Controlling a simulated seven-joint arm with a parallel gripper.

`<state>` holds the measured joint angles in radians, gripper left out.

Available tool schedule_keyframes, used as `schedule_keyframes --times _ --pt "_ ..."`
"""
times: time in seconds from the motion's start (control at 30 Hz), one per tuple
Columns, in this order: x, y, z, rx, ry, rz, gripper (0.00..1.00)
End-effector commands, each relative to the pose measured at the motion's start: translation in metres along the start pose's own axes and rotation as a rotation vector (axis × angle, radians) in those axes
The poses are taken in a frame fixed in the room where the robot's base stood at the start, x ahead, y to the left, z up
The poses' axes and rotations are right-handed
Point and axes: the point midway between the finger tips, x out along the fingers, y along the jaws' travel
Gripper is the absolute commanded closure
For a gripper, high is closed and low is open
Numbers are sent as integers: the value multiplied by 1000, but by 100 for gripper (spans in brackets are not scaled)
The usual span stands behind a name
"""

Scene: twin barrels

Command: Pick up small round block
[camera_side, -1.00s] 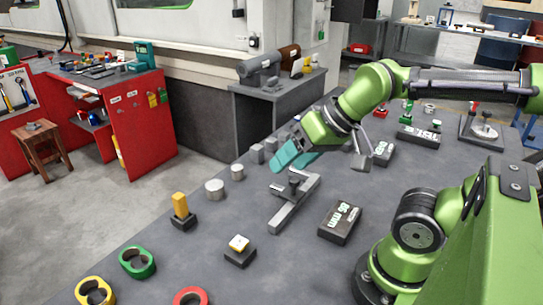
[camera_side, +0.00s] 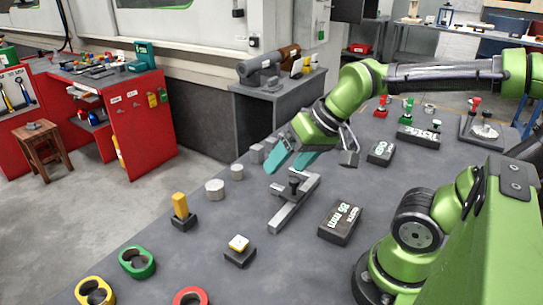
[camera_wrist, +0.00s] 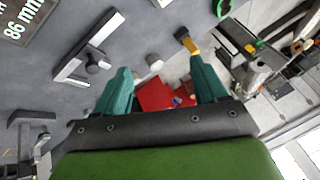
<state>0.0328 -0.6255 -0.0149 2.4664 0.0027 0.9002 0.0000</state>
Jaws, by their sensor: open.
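Two grey round blocks stand upright on the dark table in the side view: a larger one (camera_side: 214,190) and a smaller one (camera_side: 237,172) behind it to the right. My gripper (camera_side: 283,164) is open and empty, its teal fingers tilted down to the left, right of the smaller round block and apart from it. In the wrist view, my gripper (camera_wrist: 160,68) has its fingers spread wide. A pale round block (camera_wrist: 154,62) shows between the fingertips. The smaller one cannot be made out clearly beside the left finger.
Grey square blocks (camera_side: 257,154) stand close to the fingers. A T-shaped grey fixture with a knob (camera_side: 283,214) lies just in front. A yellow block on a black base (camera_side: 180,206) stands at left. A black labelled block (camera_side: 340,223) lies at right. Coloured rings lie at front left.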

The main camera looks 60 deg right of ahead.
Motion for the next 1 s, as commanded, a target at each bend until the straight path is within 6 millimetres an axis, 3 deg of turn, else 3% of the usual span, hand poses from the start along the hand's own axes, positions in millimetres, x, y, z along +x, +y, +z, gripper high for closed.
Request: schedule_keyframes --times 0.17,0.4,0.6,0.8,1.0 --pt "34 16 -52 342 -77 68 28" --pt "93 58 -131 1141 -69 184 28" --pt "136 97 -181 1810 23 252 28" --pt "147 107 -215 2308 122 219 28" --pt "144 104 -220 2529 150 194 28"
